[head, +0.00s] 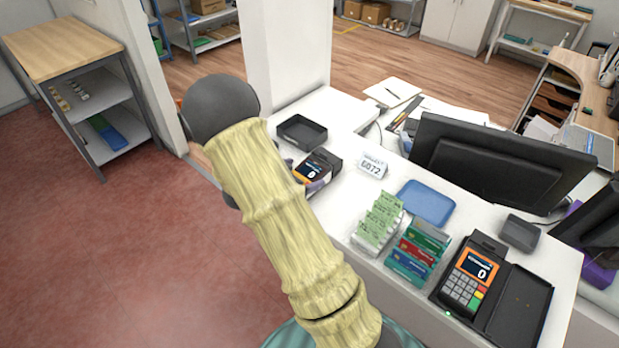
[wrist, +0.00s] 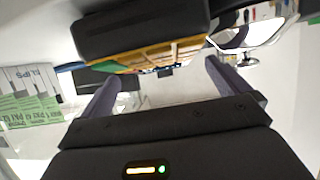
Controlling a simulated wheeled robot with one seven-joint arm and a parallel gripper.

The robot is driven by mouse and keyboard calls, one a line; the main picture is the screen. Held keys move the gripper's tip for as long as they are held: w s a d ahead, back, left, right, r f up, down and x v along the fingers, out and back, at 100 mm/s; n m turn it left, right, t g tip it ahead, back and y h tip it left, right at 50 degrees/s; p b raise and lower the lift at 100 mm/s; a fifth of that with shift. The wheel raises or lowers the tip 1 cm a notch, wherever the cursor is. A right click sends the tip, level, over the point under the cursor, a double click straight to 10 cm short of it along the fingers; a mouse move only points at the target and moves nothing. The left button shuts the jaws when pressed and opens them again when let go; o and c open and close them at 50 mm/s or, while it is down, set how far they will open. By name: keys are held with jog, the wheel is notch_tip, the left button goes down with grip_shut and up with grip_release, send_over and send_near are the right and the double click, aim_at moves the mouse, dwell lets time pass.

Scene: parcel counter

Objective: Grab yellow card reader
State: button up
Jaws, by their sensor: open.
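A dark card reader (head: 318,165) with an orange-yellow screen surround showing 0 stands on the white counter, partly hidden by my arm. In the wrist view the reader (wrist: 145,30) appears upside down, its yellow-orange key face seen edge-on with a green key at the left. My gripper (wrist: 162,72) is open, its two fingers spread toward the left and right ends of that face. I see no clear contact. In the head view my arm mostly hides the gripper. A second dark reader (head: 467,277), also with an orange screen surround, stands at the counter's front right.
A black tray (head: 301,132) lies behind the near reader, and a number sign (head: 372,165) stands right of it. Green leaflets (head: 380,217), a card rack (head: 418,252), a blue tray (head: 426,202) and a monitor (head: 500,160) crowd the counter further right. Floor to the left is clear.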

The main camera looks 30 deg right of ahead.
aim_at(309, 171)
jog(key=x, duration=0.4)
jog(key=shift+f+p, duration=0.1)
jog(key=shift+p, duration=0.3)
jog(key=c, duration=1.3)
jog(key=shift+o, duration=0.2)
notch_tip(309, 171, up, 10)
jog(key=shift+w+r+b, duration=0.1)
jog(key=shift+b, duration=0.25)
